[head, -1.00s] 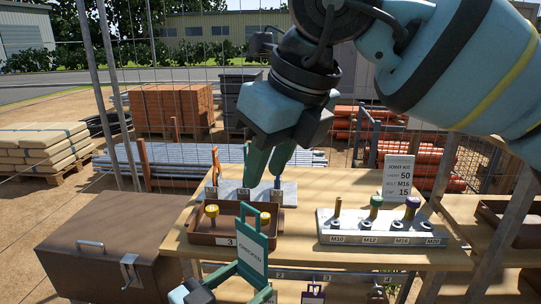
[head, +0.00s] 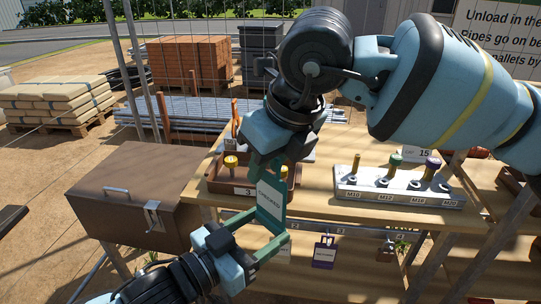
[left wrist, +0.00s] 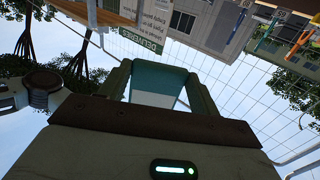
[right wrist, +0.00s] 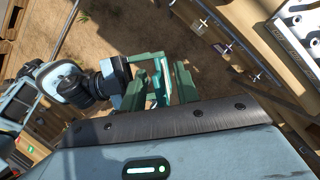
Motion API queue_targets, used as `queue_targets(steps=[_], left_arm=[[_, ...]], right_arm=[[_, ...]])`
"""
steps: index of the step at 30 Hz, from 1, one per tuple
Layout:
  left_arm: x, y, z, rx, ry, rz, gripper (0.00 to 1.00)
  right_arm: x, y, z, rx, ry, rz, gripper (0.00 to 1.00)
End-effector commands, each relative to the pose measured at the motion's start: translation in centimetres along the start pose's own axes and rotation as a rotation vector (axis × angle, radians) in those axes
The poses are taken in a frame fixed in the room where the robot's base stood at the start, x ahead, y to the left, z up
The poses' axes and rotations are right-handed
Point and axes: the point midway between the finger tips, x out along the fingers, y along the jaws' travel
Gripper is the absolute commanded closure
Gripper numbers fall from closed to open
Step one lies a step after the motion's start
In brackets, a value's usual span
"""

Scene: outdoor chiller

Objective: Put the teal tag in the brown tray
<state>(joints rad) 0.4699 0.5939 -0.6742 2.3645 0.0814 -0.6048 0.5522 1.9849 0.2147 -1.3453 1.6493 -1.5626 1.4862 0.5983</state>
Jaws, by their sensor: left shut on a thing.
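The teal tag (head: 270,197), with a white panel reading CHECKED, is upright in front of the brown tray. My left gripper (head: 266,247) is shut on its lower part; in the left wrist view the tag (left wrist: 158,82) spans between the fingers. My right gripper (head: 266,166) comes from above, with its fingertips at the tag's top. In the right wrist view the tag (right wrist: 160,80) shows between the right fingers, but whether they grip it is unclear. The brown tray (head: 215,188), marked 3, is on the wooden table behind the tag and partly hidden by it.
Gold-topped pieces (head: 231,163) stand in the tray. A grey rack (head: 398,193) with bolts and coloured caps is to the right. A purple tag (head: 325,253) hangs at the table's front. A brown chest (head: 145,195) is at the left, and wire fence rises behind.

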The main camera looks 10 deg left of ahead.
Motion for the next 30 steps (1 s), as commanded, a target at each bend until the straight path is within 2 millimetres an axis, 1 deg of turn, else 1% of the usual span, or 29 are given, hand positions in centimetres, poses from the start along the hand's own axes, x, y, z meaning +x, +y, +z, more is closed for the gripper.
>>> queue_targets(steps=[4, 5, 11, 12, 15, 16, 21, 30], left_arm=[[0.0, 0.0, -0.03, 0.0, 0.001, 0.0, 1.0], [0.0, 0.0, -0.03, 0.0, 0.001, 0.0, 1.0], [0.0, 0.0, -0.02, 0.0, 0.001, 0.0, 1.0], [0.0, 0.0, -0.02, 0.0, 0.001, 0.0, 1.0], [0.0, 0.0, -0.02, 0.0, 0.001, 0.0, 1.0], [0.0, 0.0, -0.02, 0.0, 0.001, 0.0, 0.35], [0.0, 0.0, -0.02, 0.0, 0.0, 0.0, 0.13], [0.0, 0.0, -0.15, 0.0, 0.001, 0.0, 0.12]], right_arm=[[0.0, 0.01, 0.0, 0.0, 0.0, 0.0, 0.69], [-0.01, 0.01, 0.0, 0.0, 0.0, 0.0, 0.72], [-0.02, 0.01, 0.0, 0.0, 0.0, 0.001, 0.98], [-0.02, 0.01, 0.0, 0.0, 0.0, 0.0, 1.0], [-0.03, -0.01, 0.0, 0.0, 0.0, 0.0, 1.0], [-0.04, -0.02, 0.01, 0.0, 0.0, 0.0, 1.0], [-0.04, -0.02, 0.01, 0.0, 0.0, 0.0, 1.0], [-0.04, 0.0, 0.01, 0.0, 0.0, 0.0, 1.0]])
